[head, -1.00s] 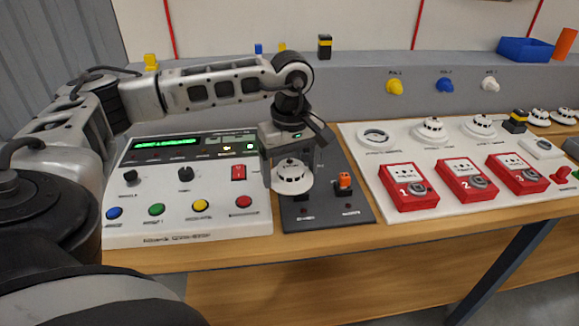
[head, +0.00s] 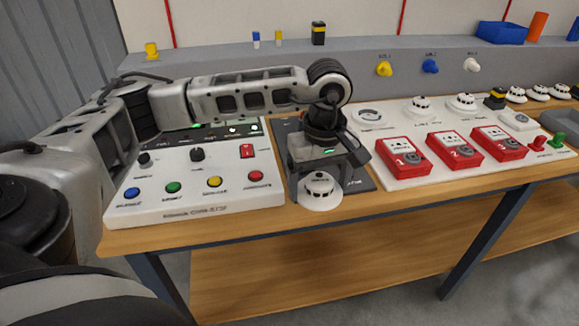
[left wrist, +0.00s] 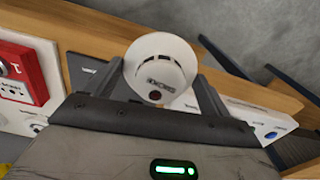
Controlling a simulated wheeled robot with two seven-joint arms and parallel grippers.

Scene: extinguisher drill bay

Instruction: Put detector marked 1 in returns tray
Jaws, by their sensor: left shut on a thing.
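A white round detector (head: 319,192) hangs in my left gripper (head: 318,180), which is shut on it. It is in front of the dark panel, near the bench's front edge in the picture. In the left wrist view the detector (left wrist: 160,66) sits between the two dark fingers; its marking is too small to read. A blue open tray (head: 502,34) stands on the back ledge at the far right; I cannot tell whether it is the returns tray. A dark grey object (head: 568,122), partly cut off, lies at the right edge. My right gripper is not in view.
The white console (head: 190,192) with coloured buttons is left of my gripper. Red call points (head: 403,157) and white detectors (head: 461,103) on a white board are to the right. An orange cylinder (head: 537,25) stands by the blue tray. The floor in front is clear.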

